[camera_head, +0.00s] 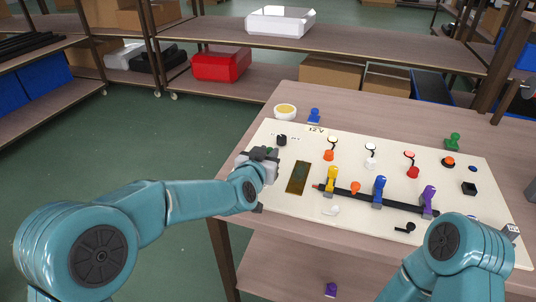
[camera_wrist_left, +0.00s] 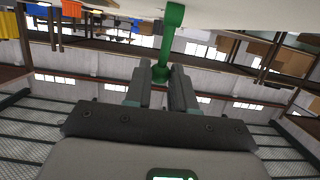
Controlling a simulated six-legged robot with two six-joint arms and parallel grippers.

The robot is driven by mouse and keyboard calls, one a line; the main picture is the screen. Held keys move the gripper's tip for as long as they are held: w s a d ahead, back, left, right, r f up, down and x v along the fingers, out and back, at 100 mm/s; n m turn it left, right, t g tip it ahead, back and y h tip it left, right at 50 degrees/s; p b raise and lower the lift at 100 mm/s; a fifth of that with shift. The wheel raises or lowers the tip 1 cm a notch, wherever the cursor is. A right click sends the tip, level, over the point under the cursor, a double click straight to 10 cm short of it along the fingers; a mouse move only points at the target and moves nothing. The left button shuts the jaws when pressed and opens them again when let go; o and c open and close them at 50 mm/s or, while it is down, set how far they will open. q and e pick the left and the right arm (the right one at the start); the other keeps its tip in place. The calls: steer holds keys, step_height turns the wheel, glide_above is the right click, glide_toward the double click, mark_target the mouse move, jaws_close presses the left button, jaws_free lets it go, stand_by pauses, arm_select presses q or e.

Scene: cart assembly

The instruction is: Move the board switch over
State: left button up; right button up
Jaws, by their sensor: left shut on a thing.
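The cream board (camera_head: 350,150) lies on the wooden table and carries several coloured parts. My left gripper (camera_head: 268,155) is at the board's left edge, near a black knob (camera_head: 281,140). In the left wrist view its two fingers (camera_wrist_left: 163,78) are shut on the lower end of a green switch lever (camera_wrist_left: 171,40). The lever runs from between the fingertips up to the pale board surface. In the head view the lever is hidden behind my gripper and wrist.
Yellow, blue and purple levers (camera_head: 379,189) stand along a black strip on the board. A dark panel (camera_head: 298,178) lies right of my left gripper. A yellow-filled bowl (camera_head: 285,111), a blue piece (camera_head: 314,115) and a green piece (camera_head: 453,142) stand behind the board.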

arm_select(q)
steer(key=shift+s+a+r, duration=0.15)
steer(key=shift+s+r, duration=0.05)
steer(key=shift+s, duration=0.35)
steer(key=shift+s+f, duration=0.1)
steer(key=shift+s+a+b, duration=0.1)
steer(key=shift+s+b, duration=0.15)
steer(key=shift+b, duration=0.05)
steer(key=shift+s+a, duration=0.2)
steer(key=shift+s, duration=0.3)
steer(key=shift+s+a+f+b, duration=0.1)
steer(key=shift+s+a+b, duration=0.05)
steer(key=shift+s+b, duration=0.25)
steer(key=shift+s+a+f+b, duration=0.1)
steer(key=shift+s+b, duration=0.15)
steer(key=shift+s, duration=0.2)
